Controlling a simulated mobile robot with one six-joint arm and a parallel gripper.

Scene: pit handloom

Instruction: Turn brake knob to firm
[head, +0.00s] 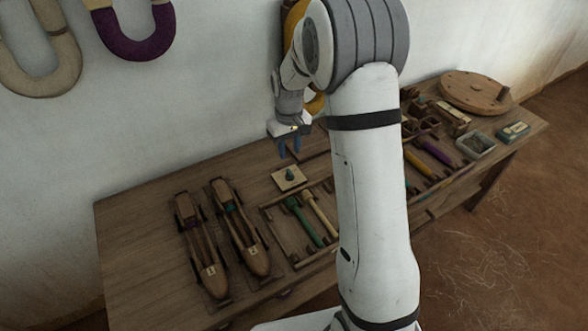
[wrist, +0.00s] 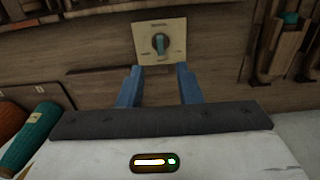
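The brake knob (wrist: 160,43) is a small blue-grey knob with a pointer, on a square cream plate (wrist: 176,27) with small markings too blurred to read. In the wrist view its pointer looks about upright. In the head view the knob (head: 290,174) and its plate (head: 283,184) lie on the wooden table behind the bobbin rack. My gripper (wrist: 159,72) is open, its two blue fingers apart and empty. The knob shows beyond and between the fingertips, not touched. In the head view my gripper (head: 289,154) hangs above the plate.
Two wooden shuttles (head: 203,245) (head: 240,230) lie left of the plate. A rack with green (head: 305,220) and cream (head: 320,213) bobbins is in front. A round wooden disc (head: 474,92) and a small tray (head: 476,144) sit at the right. The table's left end is clear.

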